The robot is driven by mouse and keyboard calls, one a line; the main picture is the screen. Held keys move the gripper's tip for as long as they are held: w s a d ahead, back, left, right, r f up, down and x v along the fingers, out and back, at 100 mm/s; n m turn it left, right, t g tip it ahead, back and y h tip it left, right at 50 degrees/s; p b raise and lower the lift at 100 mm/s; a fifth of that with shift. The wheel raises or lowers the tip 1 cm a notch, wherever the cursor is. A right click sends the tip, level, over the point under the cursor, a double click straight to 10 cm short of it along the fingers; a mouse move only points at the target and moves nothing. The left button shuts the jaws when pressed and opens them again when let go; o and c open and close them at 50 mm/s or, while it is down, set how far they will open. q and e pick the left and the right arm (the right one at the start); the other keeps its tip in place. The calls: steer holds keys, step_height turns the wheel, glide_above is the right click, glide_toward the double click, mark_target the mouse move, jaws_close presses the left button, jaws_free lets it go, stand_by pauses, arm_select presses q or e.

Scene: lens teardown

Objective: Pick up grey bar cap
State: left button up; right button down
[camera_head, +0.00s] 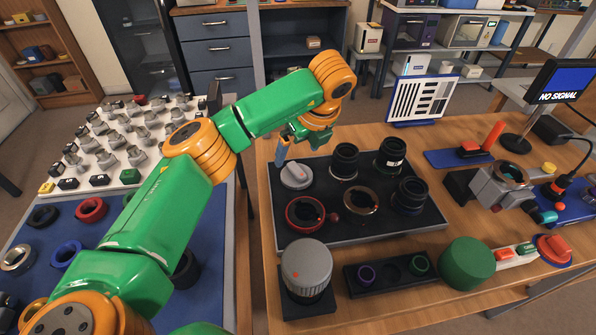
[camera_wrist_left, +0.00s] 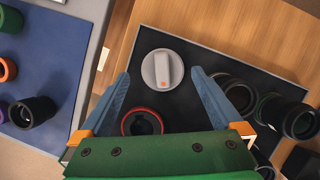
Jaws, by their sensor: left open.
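The grey bar cap (camera_head: 296,175) is a light grey disc with a raised bar across its top. It lies on the back left corner of the dark mat (camera_head: 400,228). In the left wrist view the cap (camera_wrist_left: 155,69) sits near the top middle, with a small red mark on its bar. My left gripper (camera_head: 284,152) is open and empty, just behind and above the cap in the head view. In the wrist view its blue fingers (camera_wrist_left: 160,76) are spread, one toward each side of the cap. I cannot tell the exact height. My right gripper is not in view.
A red-rimmed ring (camera_head: 305,213) lies just in front of the cap. Several black lens barrels (camera_head: 345,160) stand to its right. A large grey knurled cap (camera_head: 306,268) and a green cylinder (camera_head: 467,263) stand in front of the mat. Bare wood lies behind the mat.

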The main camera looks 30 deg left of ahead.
mark_target(293, 165)
arm_select(q)
steer(key=shift+f, duration=0.5)
steer(key=shift+a+f, duration=0.15)
steer(key=p+x, duration=0.1)
steer(key=x, duration=0.4)
steer(key=shift+w+a+f+p, duration=0.2)
steer(key=shift+f+p, duration=0.05)
steer(key=shift+p, duration=0.15)
steer(key=shift+w+f, duration=0.1)
steer(key=shift+f, duration=0.2)
steer(key=c, duration=1)
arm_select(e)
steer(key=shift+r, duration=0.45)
